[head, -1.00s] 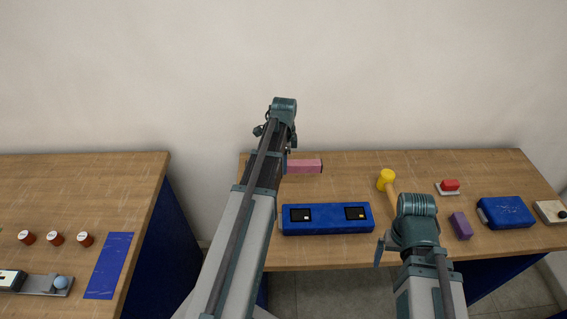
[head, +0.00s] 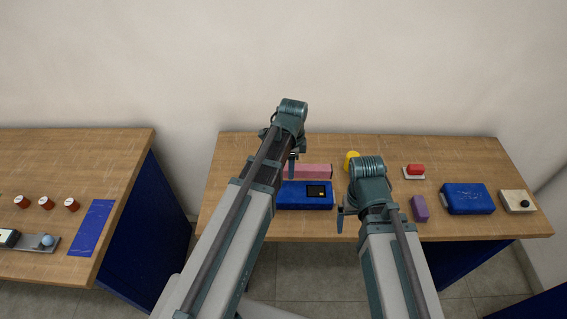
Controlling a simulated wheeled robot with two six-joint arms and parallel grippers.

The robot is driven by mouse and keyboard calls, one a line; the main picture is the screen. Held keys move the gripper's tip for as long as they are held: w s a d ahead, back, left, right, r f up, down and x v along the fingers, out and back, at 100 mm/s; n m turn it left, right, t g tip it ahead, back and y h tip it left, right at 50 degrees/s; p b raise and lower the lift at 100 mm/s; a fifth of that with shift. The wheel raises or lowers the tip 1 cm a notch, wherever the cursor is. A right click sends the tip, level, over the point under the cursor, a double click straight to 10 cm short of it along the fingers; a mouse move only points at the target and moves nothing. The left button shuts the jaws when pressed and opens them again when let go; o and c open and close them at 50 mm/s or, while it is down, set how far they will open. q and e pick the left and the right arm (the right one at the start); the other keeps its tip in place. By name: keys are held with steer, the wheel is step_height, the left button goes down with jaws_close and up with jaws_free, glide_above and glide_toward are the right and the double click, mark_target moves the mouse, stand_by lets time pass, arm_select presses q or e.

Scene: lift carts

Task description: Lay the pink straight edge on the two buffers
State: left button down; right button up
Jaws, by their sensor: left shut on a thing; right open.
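The pink straight edge (head: 314,171) is a bar whose right part shows at the back of a blue box (head: 300,205); my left arm hides its left part. My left gripper (head: 292,168) is shut on it, its fingers mostly hidden. The box has dark square windows on top, perhaps the buffers; only the right one (head: 316,191) shows, the left being behind my arm. The bar appears just behind or above the box's rear edge; I cannot tell if they touch. My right gripper (head: 341,217) is open and empty, right of the box.
A yellow mallet head (head: 352,160) is partly hidden by my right arm. To the right are a purple block (head: 420,208), a red item on a white base (head: 414,171), a blue case (head: 467,198) and a joystick box (head: 517,201). A left table (head: 115,165) stands across a gap.

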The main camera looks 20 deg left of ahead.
arm_select(q)
steer(key=shift+f, duration=0.1)
step_height(320, 180, down, 8)
steer(key=b, duration=0.8)
steer(key=shift+f+b, duration=0.45)
steer(key=shift+b, duration=0.1)
stand_by(0.8)
steer(key=shift+c, duration=2.1)
jaws_free()
steer(key=shift+r, duration=0.2)
step_height(320, 180, up, 14)
steer(key=p, duration=1.4)
steer(key=shift+f, duration=0.2)
steer(key=shift+f, duration=0.25)
